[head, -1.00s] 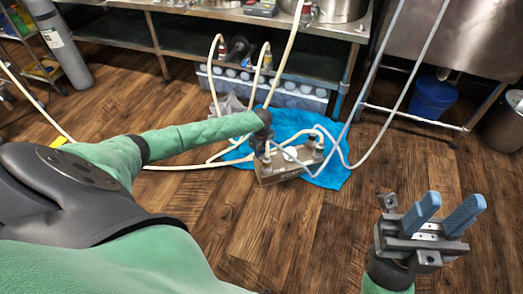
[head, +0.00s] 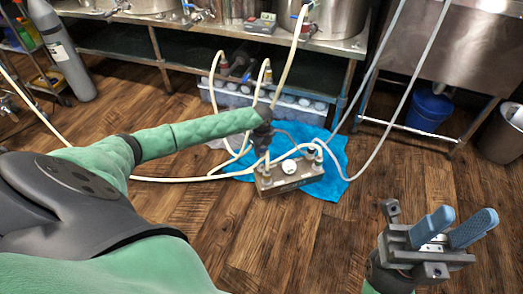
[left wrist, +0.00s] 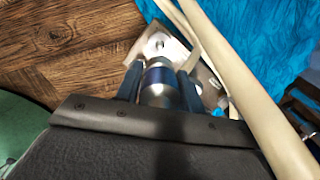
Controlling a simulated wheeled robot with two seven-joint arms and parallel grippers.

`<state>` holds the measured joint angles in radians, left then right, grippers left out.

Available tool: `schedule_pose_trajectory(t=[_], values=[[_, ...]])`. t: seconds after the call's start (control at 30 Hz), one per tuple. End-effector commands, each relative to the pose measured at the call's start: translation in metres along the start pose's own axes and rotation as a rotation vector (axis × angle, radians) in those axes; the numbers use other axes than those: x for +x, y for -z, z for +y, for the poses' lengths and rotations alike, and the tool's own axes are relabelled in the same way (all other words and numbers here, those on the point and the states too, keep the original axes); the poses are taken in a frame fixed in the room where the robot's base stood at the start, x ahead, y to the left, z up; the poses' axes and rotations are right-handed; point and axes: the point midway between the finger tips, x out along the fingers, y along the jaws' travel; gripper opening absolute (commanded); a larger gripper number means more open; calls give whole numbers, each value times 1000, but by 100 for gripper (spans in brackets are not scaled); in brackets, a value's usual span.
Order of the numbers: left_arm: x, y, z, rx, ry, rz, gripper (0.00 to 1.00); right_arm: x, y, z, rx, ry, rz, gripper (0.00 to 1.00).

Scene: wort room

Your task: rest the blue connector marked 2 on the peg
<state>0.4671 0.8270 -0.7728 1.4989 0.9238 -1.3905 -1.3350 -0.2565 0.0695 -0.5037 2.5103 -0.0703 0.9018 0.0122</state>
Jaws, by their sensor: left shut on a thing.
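In the left wrist view, a silver connector with a blue band (left wrist: 158,80) stands between the fingers of my left gripper (left wrist: 158,88), which is shut on it. No number can be read on it. In the head view, my left gripper (head: 262,138) is small and dark, just above the back left of a metal box (head: 290,184) with hose fittings. The box sits on a blue cloth (head: 332,178) on the floor. The connector is hidden there. I cannot make out the peg. My right gripper (head: 456,222) is open and empty, well right of the box.
Cream hoses (head: 190,179) run across the floor and around my left gripper. A crate of bottles (head: 300,107) stands under the steel bench (head: 215,38) behind. A blue bucket (head: 428,108) is at the right. The wooden floor (head: 330,235) in front is clear.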

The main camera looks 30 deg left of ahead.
Motion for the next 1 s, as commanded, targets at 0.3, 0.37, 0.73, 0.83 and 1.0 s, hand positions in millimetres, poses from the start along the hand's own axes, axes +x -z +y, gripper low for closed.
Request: schedule_pose_trajectory(t=[0.3,0.37,0.73,0.83,1.0], values=[[-7,0,0,0,1,0,11,7,0,0,0,0,-2,36],[-9,0,0,0,0,0,11,10,0,0,0,-1,-2,36],[-24,0,0,0,0,0,11,27,0,0,-1,-2,-4,36],[-29,0,0,0,0,0,11,32,0,0,-1,-2,-4,36],[-36,0,0,0,0,0,11,40,0,0,-1,-1,-3,36]])
